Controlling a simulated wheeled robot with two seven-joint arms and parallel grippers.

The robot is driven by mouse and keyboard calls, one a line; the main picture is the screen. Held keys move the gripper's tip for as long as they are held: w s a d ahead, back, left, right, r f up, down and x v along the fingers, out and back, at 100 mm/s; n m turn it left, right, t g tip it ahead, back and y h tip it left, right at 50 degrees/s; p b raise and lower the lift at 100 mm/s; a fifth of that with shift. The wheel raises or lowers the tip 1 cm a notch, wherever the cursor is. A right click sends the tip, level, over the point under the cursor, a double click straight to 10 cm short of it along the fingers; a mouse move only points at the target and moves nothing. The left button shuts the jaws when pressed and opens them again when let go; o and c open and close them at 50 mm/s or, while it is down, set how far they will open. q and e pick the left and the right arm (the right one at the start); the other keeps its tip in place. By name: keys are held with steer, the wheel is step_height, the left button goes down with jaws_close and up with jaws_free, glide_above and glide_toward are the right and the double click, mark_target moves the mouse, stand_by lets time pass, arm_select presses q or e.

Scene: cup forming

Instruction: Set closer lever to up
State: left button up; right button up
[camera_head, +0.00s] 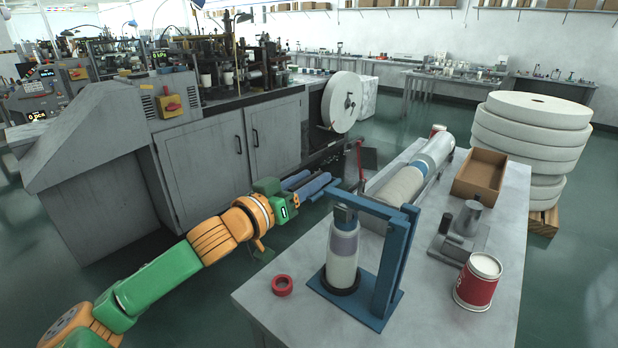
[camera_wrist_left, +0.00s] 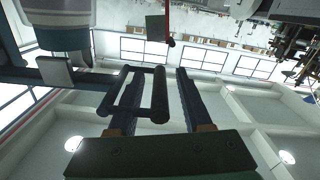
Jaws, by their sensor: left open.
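The closer is a blue metal frame (camera_head: 395,262) on the table, with a pale cylindrical container (camera_head: 342,255) standing upright in it under a dark head. Its blue lever (camera_head: 358,201) runs roughly level from the frame's top toward the left, ending close to my left gripper. My left gripper (camera_head: 318,187) is open beside the table, at the lever's end. My right gripper is not in view.
The table (camera_head: 262,295) holds a red ring (camera_head: 282,285), a red-and-white can (camera_head: 477,282), a grey metal fixture (camera_head: 458,240), a cardboard box (camera_head: 479,174) and a long roll (camera_head: 402,186). A large grey machine (camera_head: 205,140) stands left. Stacked paper rolls (camera_head: 530,140) stand right.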

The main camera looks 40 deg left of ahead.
arm_select(q)
steer(key=shift+c, duration=0.2)
steer(key=shift+w, duration=0.1)
jaws_close()
stand_by(1.1)
